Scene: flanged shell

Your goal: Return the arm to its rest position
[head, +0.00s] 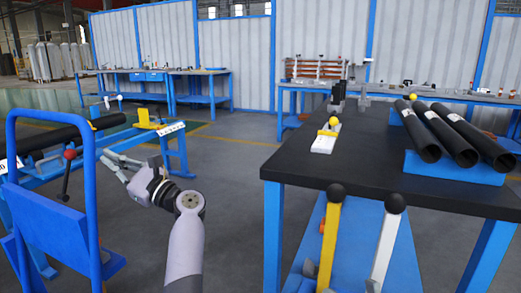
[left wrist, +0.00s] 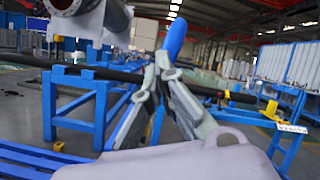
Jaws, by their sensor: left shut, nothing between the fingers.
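My left arm comes up from the bottom middle of the head view and bends to the left. My left gripper (head: 112,162) points left, over the floor between the blue frame at the left and the dark table. In the left wrist view its grey fingers (left wrist: 158,68) are together with nothing between them. My right gripper is in neither view. A grey cylindrical part with a dark flange (left wrist: 117,14) shows at the top of the left wrist view, cut off by the edge.
A blue upright frame (head: 88,190) stands close left of my gripper. A blue bench (head: 175,150) with a yellow block is behind it. The dark table (head: 300,168) at right carries black tubes (head: 447,130) and a yellow-knobbed white fixture (head: 326,138). Open floor lies between.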

